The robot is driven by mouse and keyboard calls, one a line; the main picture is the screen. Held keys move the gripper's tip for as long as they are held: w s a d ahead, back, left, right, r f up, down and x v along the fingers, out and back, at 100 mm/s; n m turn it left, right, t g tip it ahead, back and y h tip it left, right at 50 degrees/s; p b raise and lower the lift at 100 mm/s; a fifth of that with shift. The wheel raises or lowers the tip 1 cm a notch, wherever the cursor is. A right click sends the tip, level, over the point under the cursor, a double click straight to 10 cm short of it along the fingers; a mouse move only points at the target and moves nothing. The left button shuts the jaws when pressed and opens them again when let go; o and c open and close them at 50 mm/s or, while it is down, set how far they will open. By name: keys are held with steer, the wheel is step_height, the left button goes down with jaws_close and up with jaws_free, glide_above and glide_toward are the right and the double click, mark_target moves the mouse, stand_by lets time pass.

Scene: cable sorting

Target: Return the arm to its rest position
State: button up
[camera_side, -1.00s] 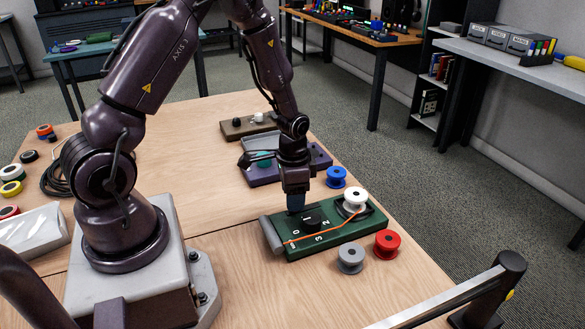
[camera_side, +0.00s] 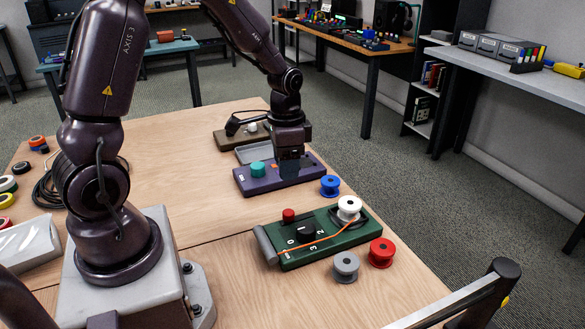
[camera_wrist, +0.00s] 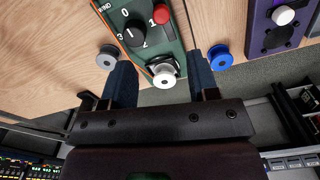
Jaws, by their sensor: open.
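My gripper (camera_side: 289,170) hangs pointing down, raised above the purple board (camera_side: 305,176), beyond the green board (camera_side: 341,245) in the side view. In the wrist view, its two dark fingers (camera_wrist: 159,66) stand well apart with nothing held between them. The green board carries a black numbered dial (camera_side: 306,234), a red knob (camera_side: 288,215), a white spool (camera_side: 349,208) and an orange cable (camera_side: 325,240). In the wrist view, the dial (camera_wrist: 134,32) and the red knob (camera_wrist: 161,14) show at the top.
A blue spool (camera_side: 330,186), a red spool (camera_side: 381,252) and a grey spool (camera_side: 345,266) stand around the green board. A brown board (camera_side: 230,140) lies farther back. Several tape rolls and a black cable coil lie at the left. The table's middle is clear.

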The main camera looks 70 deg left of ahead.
steer(key=s+d+r+n+t, duration=0.1)
steer(key=s+d+r+t, duration=0.1)
steer(key=s+d+r, duration=0.3)
steer(key=s+d+r+n+t, duration=0.1)
steer(key=s+d+r+t, duration=0.2)
steer(key=r, duration=1)
steer(key=s+d, duration=0.2)
steer(key=s, duration=0.2)
steer(key=shift+s+d+t, duration=0.25)
steer(key=shift+d+t, duration=0.05)
steer(key=shift+d, duration=0.1)
steer(key=shift+o, duration=0.3)
steer(key=shift+a+n, duration=0.1)
steer(key=shift+n, duration=0.2)
stand_by(1.4)
